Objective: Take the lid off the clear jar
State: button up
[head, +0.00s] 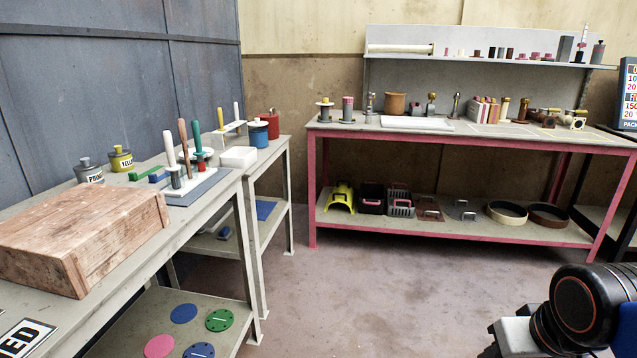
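I cannot make out a clear jar for certain. On the left bench stand a grey lidded tin (89,175), its label partly legible as "PRIM", and a yellow lidded tin (121,161) labelled "YELLOW". Both have knobbed lids on. Farther along are a blue tin (259,138) with a knobbed lid and a red tin (270,123). A small greyish upright container (371,105) stands on the far bench, too small to tell if it is clear. Only part of my arm shows at the lower right; my gripper is out of view.
The far pink-framed bench (335,128) holds many small items, with baskets and rings underneath. The floor (370,290) between the benches is clear.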

aim_at(257, 122)
jog(key=i+u, duration=0.15)
jog(key=i, duration=0.4)
jog(key=i+l+u, duration=0.1)
jog(key=i, duration=0.45)
jog(key=i+l+u, duration=0.15)
jog(key=i, duration=0.4)
jog(key=l, duration=0.05)
